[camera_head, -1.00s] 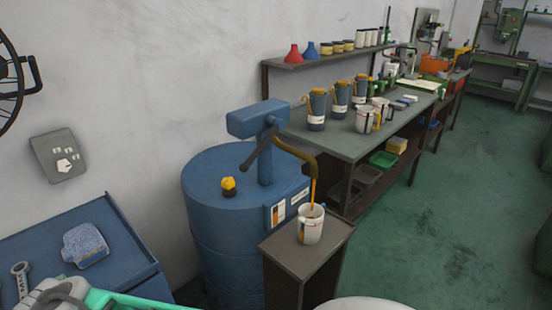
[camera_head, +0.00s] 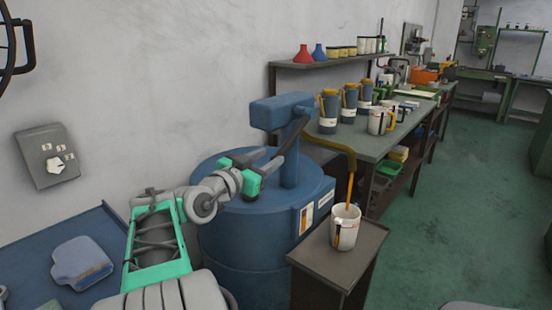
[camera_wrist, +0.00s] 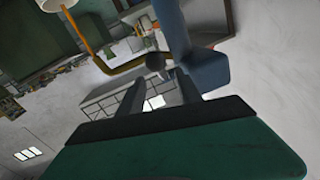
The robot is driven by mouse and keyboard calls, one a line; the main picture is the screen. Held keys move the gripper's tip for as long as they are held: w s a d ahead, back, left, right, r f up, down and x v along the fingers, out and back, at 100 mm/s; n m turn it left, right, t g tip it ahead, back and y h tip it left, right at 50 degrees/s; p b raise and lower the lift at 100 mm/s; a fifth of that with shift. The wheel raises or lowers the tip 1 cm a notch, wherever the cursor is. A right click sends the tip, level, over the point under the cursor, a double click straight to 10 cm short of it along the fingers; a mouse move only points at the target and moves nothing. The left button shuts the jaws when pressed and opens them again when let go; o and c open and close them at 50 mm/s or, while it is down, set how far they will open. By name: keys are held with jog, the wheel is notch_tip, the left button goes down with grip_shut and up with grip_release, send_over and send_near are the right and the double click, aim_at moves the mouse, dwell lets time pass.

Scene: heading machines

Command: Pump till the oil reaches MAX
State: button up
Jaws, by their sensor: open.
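A blue oil drum (camera_head: 262,215) carries a blue pump head (camera_head: 283,110) with a dark lever (camera_head: 293,137) slanting down to the left. A brown spout (camera_head: 335,146) bends over a white jug (camera_head: 345,228) on a small stand. An orange strand runs from the spout into the jug. The oil level and any MAX mark are too small to read. My gripper (camera_head: 268,166) is open at the lever's lower end. In the wrist view, the lever's round knob (camera_wrist: 155,62) lies just beyond my fingertips (camera_wrist: 160,85), in line with the gap; contact is unclear.
The stand (camera_head: 335,268) is right of the drum. A long bench (camera_head: 365,145) with several jugs runs behind it, under a wall shelf (camera_head: 325,61). A blue tabletop (camera_head: 45,245) is at the left. Green floor (camera_head: 440,240) is free at the right.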

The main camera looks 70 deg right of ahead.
aim_at(279, 152)
jog(key=shift+s+d, duration=0.15)
jog(key=shift+s, duration=0.05)
jog(key=x, duration=0.7)
jog(key=shift+d+f+p, duration=0.1)
jog(key=shift+d+p, duration=0.15)
jog(key=shift+p, duration=0.15)
grip_shut()
dwell(0.8)
